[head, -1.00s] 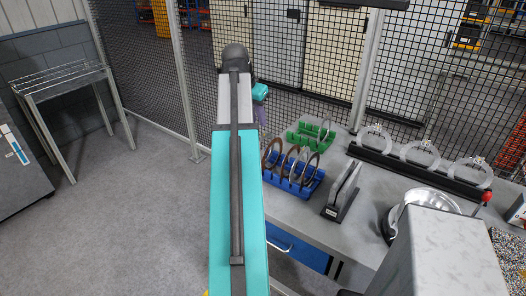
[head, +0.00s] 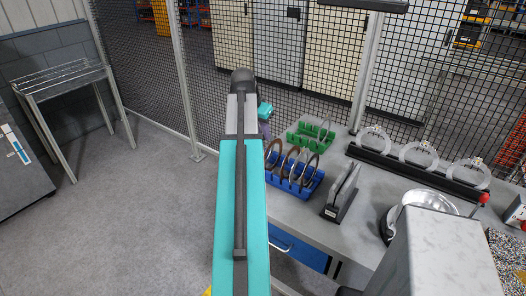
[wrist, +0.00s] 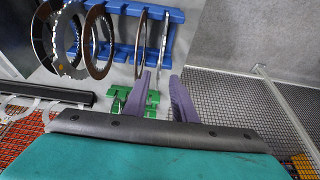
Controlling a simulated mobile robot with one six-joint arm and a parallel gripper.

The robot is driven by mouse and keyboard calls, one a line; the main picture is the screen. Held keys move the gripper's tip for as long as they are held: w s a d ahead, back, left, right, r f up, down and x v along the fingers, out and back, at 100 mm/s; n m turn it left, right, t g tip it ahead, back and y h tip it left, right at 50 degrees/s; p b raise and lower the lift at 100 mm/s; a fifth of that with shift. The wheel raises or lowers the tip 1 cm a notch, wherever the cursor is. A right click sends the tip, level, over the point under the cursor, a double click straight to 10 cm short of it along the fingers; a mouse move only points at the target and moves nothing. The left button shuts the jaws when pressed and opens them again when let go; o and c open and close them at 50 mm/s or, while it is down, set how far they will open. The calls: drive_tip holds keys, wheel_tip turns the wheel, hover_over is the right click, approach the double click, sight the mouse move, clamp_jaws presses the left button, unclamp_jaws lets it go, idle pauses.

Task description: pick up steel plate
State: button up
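A blue rack (head: 308,188) on the bench holds several upright ring plates, and it also shows in the wrist view (wrist: 118,8). There, a toothed silver steel plate (wrist: 57,40) and brown rings (wrist: 90,45) stand at the left. Thin silver-edged plates (wrist: 139,45) stand nearly edge-on at the right. A green rack (head: 301,138) behind the blue one holds a thin ring; in the wrist view the rack (wrist: 152,100) is partly behind a finger. My gripper (wrist: 162,92) is open, its purple fingers apart and empty, short of the blue rack's plates. In the head view my arm mostly hides it.
A black stand with plates (head: 335,212) is right of the blue rack. A long black holder (head: 400,168) with clear rings runs along the back right. A metal bowl (head: 428,200) stands near the grey box (head: 435,250).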

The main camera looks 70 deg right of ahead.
drive_tip(key=shift+s+d+f, duration=0.1)
drive_tip(key=shift+d+f, duration=0.15)
drive_tip(key=shift+f, duration=0.4)
drive_tip(key=shift+p+x, duration=1.3)
drive_tip(key=shift+x, duration=1.3)
drive_tip(key=shift+d, duration=0.1)
clamp_jaws()
